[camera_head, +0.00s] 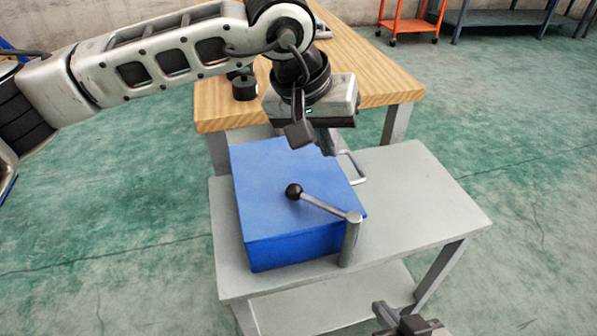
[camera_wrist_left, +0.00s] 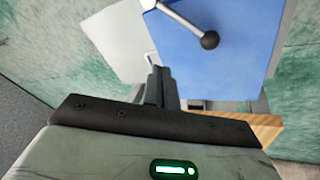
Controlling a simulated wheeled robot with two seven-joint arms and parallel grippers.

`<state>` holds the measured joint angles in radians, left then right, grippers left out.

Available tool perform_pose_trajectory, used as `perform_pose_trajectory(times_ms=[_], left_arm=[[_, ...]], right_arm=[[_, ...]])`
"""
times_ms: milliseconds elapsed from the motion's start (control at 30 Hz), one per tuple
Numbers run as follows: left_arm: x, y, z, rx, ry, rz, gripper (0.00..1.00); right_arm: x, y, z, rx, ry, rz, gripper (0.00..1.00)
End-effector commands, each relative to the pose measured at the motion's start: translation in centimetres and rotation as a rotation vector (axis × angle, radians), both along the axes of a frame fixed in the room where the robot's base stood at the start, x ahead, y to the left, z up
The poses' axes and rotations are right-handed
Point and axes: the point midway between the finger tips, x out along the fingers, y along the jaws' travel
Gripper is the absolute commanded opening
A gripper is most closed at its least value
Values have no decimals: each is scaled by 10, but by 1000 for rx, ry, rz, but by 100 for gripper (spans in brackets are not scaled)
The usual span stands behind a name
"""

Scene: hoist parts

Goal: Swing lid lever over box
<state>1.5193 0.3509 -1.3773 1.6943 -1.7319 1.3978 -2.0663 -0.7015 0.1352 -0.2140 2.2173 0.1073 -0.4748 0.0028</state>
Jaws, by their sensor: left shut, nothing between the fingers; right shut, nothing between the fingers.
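A blue box (camera_head: 270,190) with a flat lid stands on a grey table. A lever (camera_head: 325,206) with a black ball knob (camera_head: 293,191) is mounted on a grey post (camera_head: 351,240) at the box's near right corner. Its arm lies across the lid, with the knob over the blue top. The lever (camera_wrist_left: 183,17) and box (camera_wrist_left: 245,40) also show in the left wrist view. My left gripper (camera_head: 328,150) is shut and empty, above the box's far right edge, apart from the knob. My right gripper (camera_head: 380,312) shows only partly at the bottom edge, shut and empty.
The grey table (camera_head: 430,205) has free room to the right of the box. A U-shaped handle (camera_head: 355,168) shows beside the box's far right side. A wooden table (camera_head: 375,70) with dark cylindrical parts (camera_head: 244,88) stands behind. An orange cart (camera_head: 410,25) is farther back.

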Motion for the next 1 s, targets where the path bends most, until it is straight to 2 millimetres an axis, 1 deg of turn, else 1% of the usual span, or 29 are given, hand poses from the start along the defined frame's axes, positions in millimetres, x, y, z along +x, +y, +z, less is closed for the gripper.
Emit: perform_pose_trajectory(times_ms=[33, 100, 200, 567, 667, 767, 1000], left_arm=[[13, 17, 7, 87, -62, -4, 0], [24, 32, 13, 168, -109, -10, 0], [29, 42, 16, 218, -133, -13, 0], [30, 41, 14, 216, -131, -14, 0], [32, 39, 5, 214, -128, -14, 0], [37, 38, -11, 216, -128, -14, 0], [53, 32, -57, 215, -127, -15, 0]], right_arm=[[0, 0, 0, 1, -3, 0, 0], [1, 0, 1, 3, -5, 0, 0], [1, 0, 1, 3, -5, 0, 0], [0, 0, 0, 2, -2, 0, 0], [0, 0, 0, 1, 0, 0, 0], [-1, 0, -1, 1, 2, 1, 0], [-2, 0, -1, 0, 7, 0, 0]])
